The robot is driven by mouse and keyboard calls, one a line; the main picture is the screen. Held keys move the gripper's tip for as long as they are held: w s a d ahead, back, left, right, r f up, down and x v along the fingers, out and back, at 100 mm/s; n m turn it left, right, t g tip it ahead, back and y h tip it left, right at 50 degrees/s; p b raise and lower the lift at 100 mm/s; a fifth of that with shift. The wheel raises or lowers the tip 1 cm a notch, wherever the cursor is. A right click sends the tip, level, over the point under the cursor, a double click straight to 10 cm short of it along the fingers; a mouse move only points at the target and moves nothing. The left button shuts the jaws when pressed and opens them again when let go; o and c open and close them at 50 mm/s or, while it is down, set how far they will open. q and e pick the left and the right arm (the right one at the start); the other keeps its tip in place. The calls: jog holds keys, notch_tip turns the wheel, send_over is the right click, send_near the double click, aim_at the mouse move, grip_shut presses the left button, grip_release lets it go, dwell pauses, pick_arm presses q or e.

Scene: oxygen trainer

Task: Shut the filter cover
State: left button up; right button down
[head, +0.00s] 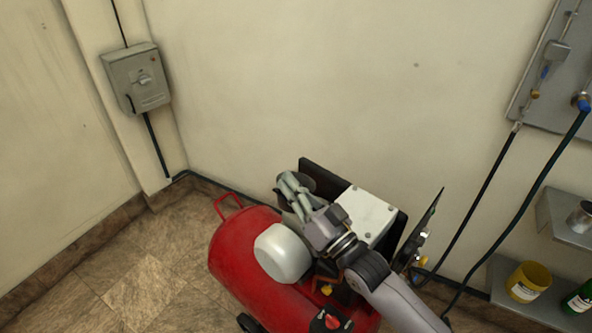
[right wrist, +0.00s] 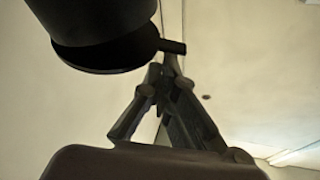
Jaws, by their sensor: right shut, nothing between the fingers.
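The red compressor (head: 240,250) stands on the floor in the head view. In the right wrist view a dark cylinder (right wrist: 100,20) with a flat disc and a small tab (right wrist: 172,46) hangs in the upper left. My right gripper (right wrist: 168,66) is shut and empty, its fingertips close to that tab; I cannot tell if they touch. How far the cover is open is unclear. My left gripper is out of view.
A white rounded housing (head: 283,253) and a pale box with a black backing (head: 362,212) sit on the compressor. A grey switch box (head: 136,78) is on the wall. Hoses (head: 540,185) and shelves with a yellow jar (head: 528,283) are at the right. Floor at left is clear.

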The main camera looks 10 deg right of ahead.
aim_at(277, 191)
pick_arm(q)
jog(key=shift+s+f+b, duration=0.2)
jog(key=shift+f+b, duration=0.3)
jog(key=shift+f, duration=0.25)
pick_arm(e)
jog(key=f, duration=0.1)
jog(key=s+a+f+n, duration=0.1)
jog(key=f, duration=0.1)
jog(key=shift+s+a+f+n+y, duration=0.1)
jog(key=shift+s+a+n+y, duration=0.05)
jog(key=shift+n+y, duration=0.15)
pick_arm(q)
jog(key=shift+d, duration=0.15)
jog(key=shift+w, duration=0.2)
